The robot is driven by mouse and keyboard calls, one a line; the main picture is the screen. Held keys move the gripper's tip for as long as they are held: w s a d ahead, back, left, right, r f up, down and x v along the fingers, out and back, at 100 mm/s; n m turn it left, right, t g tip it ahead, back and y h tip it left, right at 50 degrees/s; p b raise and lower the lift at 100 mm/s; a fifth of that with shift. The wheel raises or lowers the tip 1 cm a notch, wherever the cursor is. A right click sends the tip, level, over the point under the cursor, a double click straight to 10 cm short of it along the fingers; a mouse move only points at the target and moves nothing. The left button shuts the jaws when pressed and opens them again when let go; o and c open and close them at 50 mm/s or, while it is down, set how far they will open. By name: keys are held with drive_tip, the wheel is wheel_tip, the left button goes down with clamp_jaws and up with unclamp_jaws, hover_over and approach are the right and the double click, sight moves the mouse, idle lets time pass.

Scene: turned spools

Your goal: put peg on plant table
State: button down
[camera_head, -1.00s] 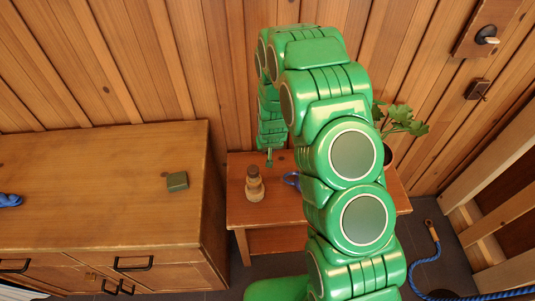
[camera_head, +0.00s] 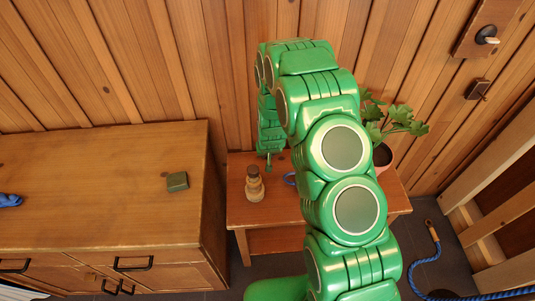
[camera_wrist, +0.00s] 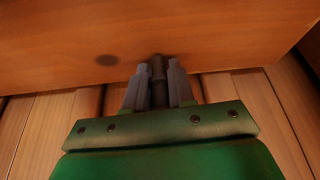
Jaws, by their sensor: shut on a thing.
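The plant table (camera_head: 290,212) is a small wooden table against the plank wall, in the middle of the head view. In the wrist view, its wooden top (camera_wrist: 60,45) fills the upper part. My gripper (camera_wrist: 158,88) is shut on a dark, slim peg (camera_wrist: 158,70) that sticks out between the fingers. In the head view, my gripper (camera_head: 268,153) points down over the back of the table, and the held peg shows only as a small dark tip. I cannot tell whether the peg touches the tabletop.
A turned wooden spool (camera_head: 254,184) stands on the table, left of my arm. A blue item (camera_head: 291,179) is partly hidden behind my arm. A potted plant (camera_head: 384,150) stands at the table's right. A wooden cabinet (camera_head: 100,220) with a small green block (camera_head: 177,181) is at left.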

drive_tip(key=shift+f, duration=0.1)
drive_tip(key=c, duration=1)
unclamp_jaws()
drive_tip(key=shift+o, duration=0.2)
drive_tip(key=shift+s+r, duration=0.15)
drive_tip(key=shift+r, duration=0.45)
drive_tip(key=v, duration=1.1)
